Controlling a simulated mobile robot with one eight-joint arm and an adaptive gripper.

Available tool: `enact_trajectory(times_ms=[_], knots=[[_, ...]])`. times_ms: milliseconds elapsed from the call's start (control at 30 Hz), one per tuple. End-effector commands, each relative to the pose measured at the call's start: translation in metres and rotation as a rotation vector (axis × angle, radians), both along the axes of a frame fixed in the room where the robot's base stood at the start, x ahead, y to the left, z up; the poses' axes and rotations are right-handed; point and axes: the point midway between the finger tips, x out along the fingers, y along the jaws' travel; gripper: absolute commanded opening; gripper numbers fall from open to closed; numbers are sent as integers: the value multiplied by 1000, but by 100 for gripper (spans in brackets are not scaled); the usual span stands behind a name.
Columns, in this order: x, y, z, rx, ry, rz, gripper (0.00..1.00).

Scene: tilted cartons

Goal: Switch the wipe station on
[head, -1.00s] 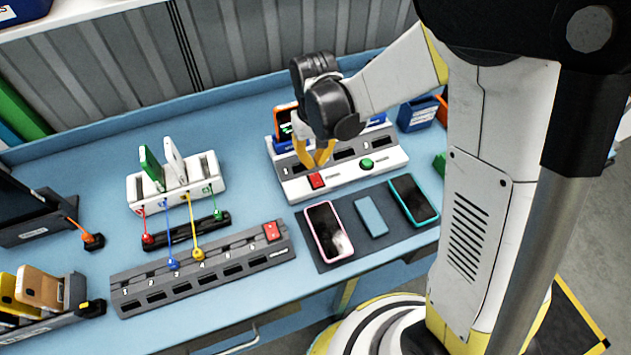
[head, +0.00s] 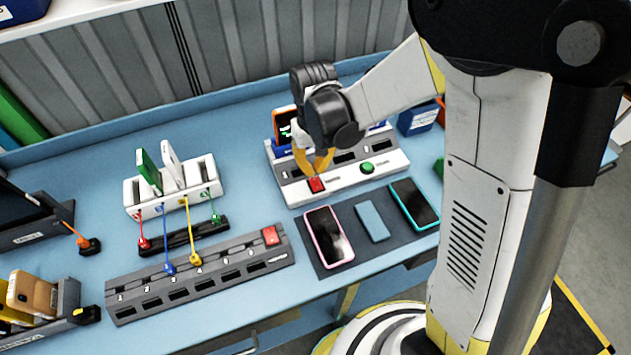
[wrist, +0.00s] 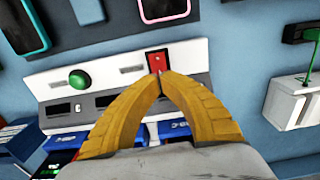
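A white station (head: 345,190) with dark slots, which I take for the wipe station, stands on the blue bench; its lettering is too small to read. A red rocker switch (head: 316,184) and a round green button (head: 367,168) are on its front. The switch (wrist: 158,60) and button (wrist: 79,78) also show in the wrist view. My gripper (head: 319,171) is over the station, its yellow fingers pointing down just by the red switch. In the wrist view its fingertips (wrist: 159,76) meet, empty, at the switch's edge. I cannot tell whether they touch it or which way it is set.
A dark mat (head: 385,242) with a pink-edged phone (head: 328,235), a grey-blue slab (head: 372,221) and a teal-edged phone (head: 413,204) lies in front.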

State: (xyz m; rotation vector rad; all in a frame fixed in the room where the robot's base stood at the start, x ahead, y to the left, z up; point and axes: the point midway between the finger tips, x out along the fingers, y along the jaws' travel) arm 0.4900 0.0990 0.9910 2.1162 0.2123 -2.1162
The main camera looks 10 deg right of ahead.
Motion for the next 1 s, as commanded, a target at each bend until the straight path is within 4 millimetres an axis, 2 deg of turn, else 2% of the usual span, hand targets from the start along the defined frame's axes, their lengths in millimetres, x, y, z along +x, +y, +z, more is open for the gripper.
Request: enact_trajectory(times_ms=[1000], knots=[[0,0,-7,0,0,0,0]])
